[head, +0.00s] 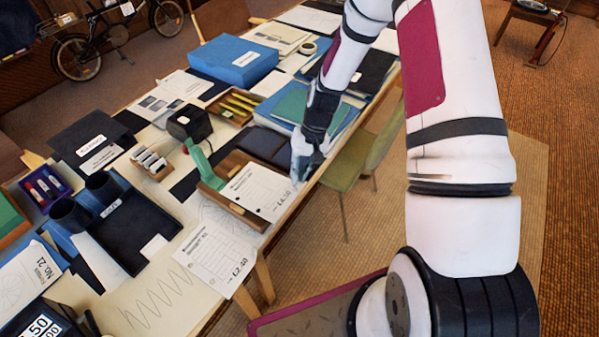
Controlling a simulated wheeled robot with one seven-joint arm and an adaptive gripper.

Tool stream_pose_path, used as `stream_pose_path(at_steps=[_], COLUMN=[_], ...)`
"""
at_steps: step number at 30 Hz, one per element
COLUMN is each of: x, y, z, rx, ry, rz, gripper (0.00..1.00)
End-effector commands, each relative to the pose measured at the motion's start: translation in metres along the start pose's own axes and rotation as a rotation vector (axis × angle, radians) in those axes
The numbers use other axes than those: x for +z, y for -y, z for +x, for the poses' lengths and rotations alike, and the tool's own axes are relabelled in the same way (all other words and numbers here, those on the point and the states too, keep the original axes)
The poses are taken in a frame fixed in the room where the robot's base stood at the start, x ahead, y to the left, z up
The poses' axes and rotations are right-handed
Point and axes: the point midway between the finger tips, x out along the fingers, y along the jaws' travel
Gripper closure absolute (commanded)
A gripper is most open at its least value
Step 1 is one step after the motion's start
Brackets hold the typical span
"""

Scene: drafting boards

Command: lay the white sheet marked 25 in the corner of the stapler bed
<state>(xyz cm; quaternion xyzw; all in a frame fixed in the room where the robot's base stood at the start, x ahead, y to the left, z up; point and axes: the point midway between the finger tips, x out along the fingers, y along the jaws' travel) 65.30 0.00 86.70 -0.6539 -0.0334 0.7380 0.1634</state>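A white printed sheet (258,190) lies over the wooden stapler bed (236,211), beside the green stapler arm (205,168). Its large print looks like a price; I cannot make out a 25. My gripper (298,174) is at the sheet's upper right corner, near the table's edge. The fingers are small and partly hidden by the wrist, so I cannot tell whether they are shut on the sheet or only beside it. The sheet's exact fit against the bed's corner is not clear. A second, similar white sheet (215,258) lies nearer, overhanging the table's front edge.
A black tray (135,232) and dark cups (103,188) stand to the left. A black box (190,122) stands behind the stapler. A wooden tray of yellow items (233,107) and a blue box (235,60) lie farther back. A green chair (350,165) stands beside the table.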

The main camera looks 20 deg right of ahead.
Motion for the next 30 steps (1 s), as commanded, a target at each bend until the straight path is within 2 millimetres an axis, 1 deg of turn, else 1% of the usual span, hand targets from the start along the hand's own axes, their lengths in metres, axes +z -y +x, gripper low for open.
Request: stream_pose_path(at_steps=[10,14,17,24,27,30], x=[0.0,-0.001,-0.001,-0.001,-0.001,-0.001], y=[0.0,0.0,0.0,0.0,0.0,0.0], z=[-0.001,-0.009,-0.025,-0.074,-0.092,-0.105], rx=[0.0,0.0,0.001,0.001,0.001,0.001], ry=[0.0,-0.003,-0.005,-0.005,-0.004,-0.003], rz=[0.0,0.0,0.0,0.0,0.0,0.0], gripper=[0.72,0.72,0.72,0.72,0.72,0.72])
